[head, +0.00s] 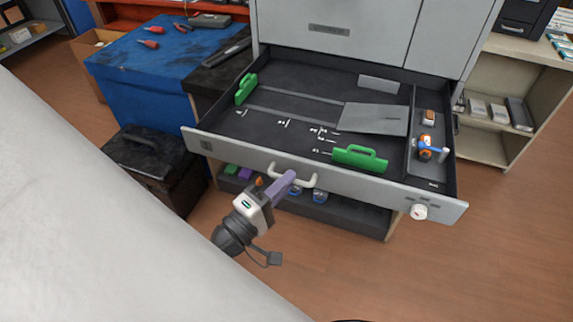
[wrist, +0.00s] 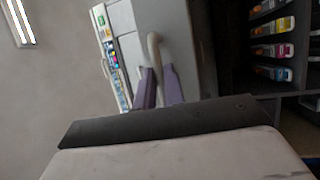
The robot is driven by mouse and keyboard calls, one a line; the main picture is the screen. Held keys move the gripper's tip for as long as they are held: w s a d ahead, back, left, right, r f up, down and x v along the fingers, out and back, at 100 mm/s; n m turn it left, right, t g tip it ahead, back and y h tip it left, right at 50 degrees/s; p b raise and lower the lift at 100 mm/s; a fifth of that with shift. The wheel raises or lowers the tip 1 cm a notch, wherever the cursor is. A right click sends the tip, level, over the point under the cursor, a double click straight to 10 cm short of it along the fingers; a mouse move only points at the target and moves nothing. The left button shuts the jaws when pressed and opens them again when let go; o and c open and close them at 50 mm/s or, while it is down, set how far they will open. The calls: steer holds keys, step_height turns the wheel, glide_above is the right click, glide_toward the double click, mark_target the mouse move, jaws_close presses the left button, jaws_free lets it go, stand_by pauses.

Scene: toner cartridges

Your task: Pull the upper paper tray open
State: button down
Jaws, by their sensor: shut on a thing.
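The upper paper tray (head: 290,168) is pulled out of the grey printer (head: 350,30), and its dark inside shows from above. It holds two green paper guides (head: 360,158) and a grey plate (head: 372,119), with no paper stack in view. My gripper (head: 290,178) is at the pale handle (head: 306,181) on the tray's front. In the wrist view, the purple fingers (wrist: 158,86) are shut on the curved handle (wrist: 153,50). In the head view, the fingers partly hide the handle.
A blue cabinet (head: 140,75) and a black box (head: 150,160) stand left. Pale shelves (head: 490,145) stand right. The wooden floor in front is clear. In the wrist view, coloured cartridges (wrist: 272,50) sit on a shelf.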

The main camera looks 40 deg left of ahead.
steer(key=c, duration=1.5)
jaws_free()
steer(key=s+a+f+b, duration=0.1)
steer(key=s+f, duration=0.1)
steer(key=s, duration=1.1)
steer(key=shift+s+a, duration=0.3)
steer(key=shift+f, duration=0.1)
